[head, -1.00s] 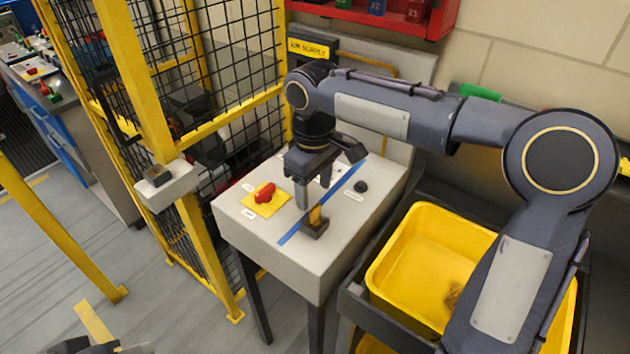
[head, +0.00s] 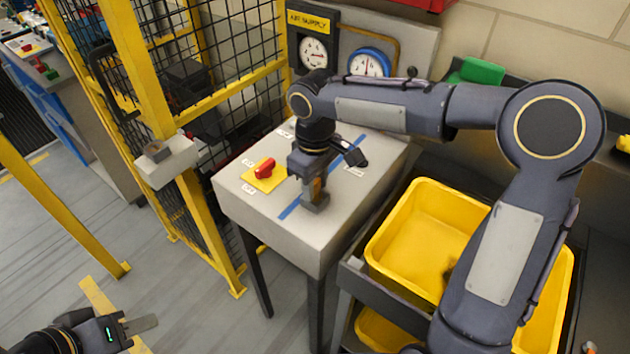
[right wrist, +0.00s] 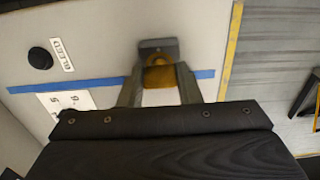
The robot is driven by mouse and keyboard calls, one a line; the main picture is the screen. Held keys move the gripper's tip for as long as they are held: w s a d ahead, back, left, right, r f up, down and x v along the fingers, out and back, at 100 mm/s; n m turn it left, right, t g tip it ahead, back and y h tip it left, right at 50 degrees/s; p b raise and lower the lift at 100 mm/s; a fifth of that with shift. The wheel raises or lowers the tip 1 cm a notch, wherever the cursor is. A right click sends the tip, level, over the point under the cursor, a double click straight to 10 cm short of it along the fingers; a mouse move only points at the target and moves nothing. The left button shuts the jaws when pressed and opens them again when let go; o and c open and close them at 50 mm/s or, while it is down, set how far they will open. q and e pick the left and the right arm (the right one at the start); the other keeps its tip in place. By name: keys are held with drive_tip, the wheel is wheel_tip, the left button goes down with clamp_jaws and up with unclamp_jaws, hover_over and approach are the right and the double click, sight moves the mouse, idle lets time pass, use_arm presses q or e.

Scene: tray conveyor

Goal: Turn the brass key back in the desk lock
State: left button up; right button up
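The brass key (head: 317,187) stands in a dark lock block (head: 316,204) on the pale desk top. My right gripper (head: 314,190) is down at the key, pointing at the desk. In the right wrist view the two fingers (right wrist: 159,90) stand on either side of the brass key (right wrist: 160,76), close to its edges. Whether they press on it cannot be told. The lock block (right wrist: 157,47) shows just beyond the fingertips. My left gripper (head: 143,330) is at the bottom left, far from the desk; its fingers are only partly visible.
A red knob (head: 265,168) on a yellow plate sits left of the lock. A blue stripe (head: 290,208) crosses the desk. A black knob (right wrist: 40,58) is beside the BLEED label. A yellow bin (head: 400,235) stands right of the desk, a yellow mesh fence (head: 215,125) left.

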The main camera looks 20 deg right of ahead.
drive_tip(key=c, duration=0.4)
drive_tip(key=shift+n+p, duration=0.85)
drive_tip(key=shift+n, duration=0.65)
drive_tip(key=shift+r+n+p, duration=0.1)
drive_tip(key=shift+n+p, duration=0.4)
drive_tip(key=shift+n, duration=0.3)
drive_tip(key=shift+n+p, duration=0.3)
drive_tip(key=shift+n, duration=0.4)
drive_tip(key=shift+n+p, duration=0.85)
drive_tip(key=shift+n, duration=0.55)
